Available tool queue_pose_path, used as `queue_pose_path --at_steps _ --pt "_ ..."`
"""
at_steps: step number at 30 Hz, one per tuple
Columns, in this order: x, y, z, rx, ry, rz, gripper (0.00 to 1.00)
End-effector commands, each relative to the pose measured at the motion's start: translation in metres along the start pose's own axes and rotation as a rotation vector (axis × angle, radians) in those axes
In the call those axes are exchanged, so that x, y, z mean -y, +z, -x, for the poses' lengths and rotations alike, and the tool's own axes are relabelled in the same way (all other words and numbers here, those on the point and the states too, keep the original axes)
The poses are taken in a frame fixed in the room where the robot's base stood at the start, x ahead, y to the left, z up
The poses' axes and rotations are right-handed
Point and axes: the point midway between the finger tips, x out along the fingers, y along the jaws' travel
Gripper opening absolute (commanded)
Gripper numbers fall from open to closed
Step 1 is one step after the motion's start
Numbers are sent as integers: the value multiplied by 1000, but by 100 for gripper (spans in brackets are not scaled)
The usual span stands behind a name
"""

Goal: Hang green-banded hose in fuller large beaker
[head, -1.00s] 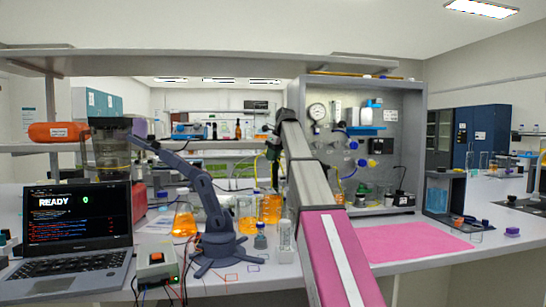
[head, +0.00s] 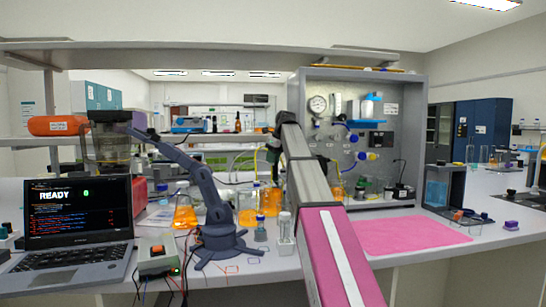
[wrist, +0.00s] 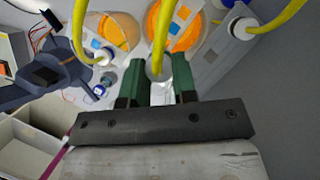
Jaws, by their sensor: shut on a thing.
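My gripper (wrist: 158,88) has green fingers and is shut on a yellow hose (wrist: 160,35) that runs up between the fingertips. A coloured band on this hose cannot be made out. Two beakers of orange liquid stand below and beyond the fingers in the wrist view, one at left (wrist: 107,30) and one at centre (wrist: 188,32). Which is fuller is hard to tell. In the head view the orange vessels (head: 248,207) and (head: 271,203) stand behind my arm, and my gripper (head: 272,152) is above them, partly hidden.
More yellow hoses (wrist: 78,30) and (wrist: 280,18) with white collars flank the held one. A blue-grey desktop arm (head: 210,205) and an orange flask (head: 185,213) stand at left. A laptop (head: 78,220) is further left. A pink mat (head: 410,236) lies clear at right.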

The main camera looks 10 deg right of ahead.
Motion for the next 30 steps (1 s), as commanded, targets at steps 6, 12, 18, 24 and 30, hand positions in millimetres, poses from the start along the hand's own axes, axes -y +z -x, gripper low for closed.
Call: queue_pose_path --at_steps 6,12,18,24,30 --pt "0 -4 -9 0 0 0 1" --pt "0 -7 -16 0 -1 0 1" --pt "0 -10 -25 0 0 0 1" --pt "0 -14 -33 0 0 0 1" --pt "0 -17 -40 0 0 0 1"
